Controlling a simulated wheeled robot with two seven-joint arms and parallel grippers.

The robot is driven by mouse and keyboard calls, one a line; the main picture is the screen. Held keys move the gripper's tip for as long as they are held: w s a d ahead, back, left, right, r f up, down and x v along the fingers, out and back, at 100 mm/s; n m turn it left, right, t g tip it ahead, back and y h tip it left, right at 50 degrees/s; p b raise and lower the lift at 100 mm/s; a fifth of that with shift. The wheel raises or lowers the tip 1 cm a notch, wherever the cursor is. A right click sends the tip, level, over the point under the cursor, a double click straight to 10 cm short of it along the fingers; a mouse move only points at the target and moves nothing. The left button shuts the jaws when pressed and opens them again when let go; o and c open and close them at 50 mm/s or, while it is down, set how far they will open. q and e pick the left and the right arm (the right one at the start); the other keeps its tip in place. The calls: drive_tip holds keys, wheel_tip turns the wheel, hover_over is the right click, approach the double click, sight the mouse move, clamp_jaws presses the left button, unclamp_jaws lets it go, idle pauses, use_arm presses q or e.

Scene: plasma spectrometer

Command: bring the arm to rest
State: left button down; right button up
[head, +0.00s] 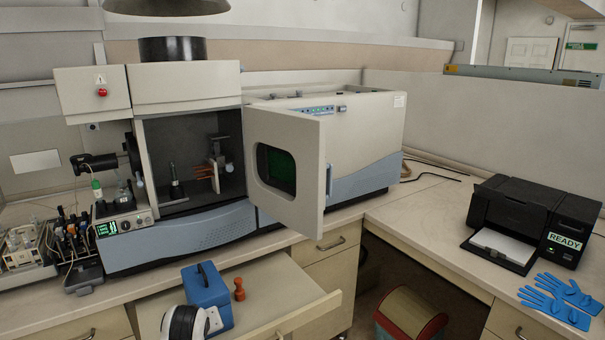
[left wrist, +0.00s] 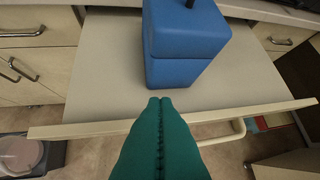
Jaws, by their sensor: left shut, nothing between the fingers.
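My left gripper (left wrist: 160,103) shows in the left wrist view as two teal fingers pressed together with nothing between them. Its tips point at the front of an open drawer, just short of a blue box (left wrist: 184,45) in the picture. I cannot tell whether they touch anything. In the head view, a white and black part at the bottom edge appears to be my left arm; its fingers are not visible there. My right gripper is in neither view. The plasma spectrometer (head: 180,247) stands on the bench with its door (head: 308,150) swung open.
The pulled-out drawer (head: 275,282) holds the blue box (head: 207,290) and a small orange-brown object (head: 239,289). A black printer (head: 520,215) and blue gloves (head: 555,300) lie on the right bench. A bin (head: 410,315) stands below.

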use_arm(q)
drive_tip(key=s+d+f+m+g+h, duration=0.15)
drive_tip(key=s+f, duration=0.25)
drive_tip(key=s, duration=0.6)
drive_tip(key=s+f+m+g+y, duration=0.1)
drive_tip(key=s+f+m, duration=0.2)
drive_tip(key=s, duration=0.7)
drive_tip(key=s+d+r+m+g+h, duration=0.1)
drive_tip(key=s+d+m+g+h, duration=0.2)
drive_tip(key=s, duration=1.4)
wheel_tip(320, 180, down, 26)
drive_tip(key=s+y, duration=0.1)
drive_tip(key=s+a+f+g, duration=0.1)
drive_tip(key=s+a+f, duration=0.2)
drive_tip(key=s+f, duration=1.3)
drive_tip(key=shift+s+m, duration=0.25)
drive_tip(key=shift+m, duration=0.2)
drive_tip(key=shift+a, duration=0.2)
